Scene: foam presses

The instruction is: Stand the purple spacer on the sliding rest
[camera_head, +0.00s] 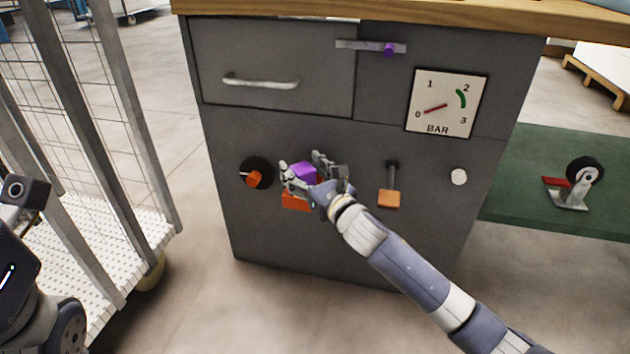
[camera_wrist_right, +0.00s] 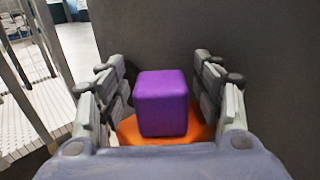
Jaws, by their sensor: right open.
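The purple spacer (camera_head: 303,172) is a small block at the front of the grey cabinet. In the right wrist view the spacer (camera_wrist_right: 162,102) stands upright between the fingers. An orange ledge (camera_head: 297,202), which looks like the sliding rest, is under it and also shows in the right wrist view (camera_wrist_right: 200,132). The spacer appears to stand on it, but its bottom contact is partly hidden. My right gripper (camera_head: 308,168) is open around the spacer, with a gap on each side (camera_wrist_right: 162,85). My left gripper is not visible.
The grey cabinet (camera_head: 290,235) carries an orange-and-black knob (camera_head: 254,178), an orange-ended lever (camera_head: 389,197), a white button (camera_head: 459,177), a BAR gauge (camera_head: 445,103) and a purple slider knob (camera_head: 389,50). A wire cage cart (camera_head: 110,120) stands left. A green bench (camera_head: 530,150) is right.

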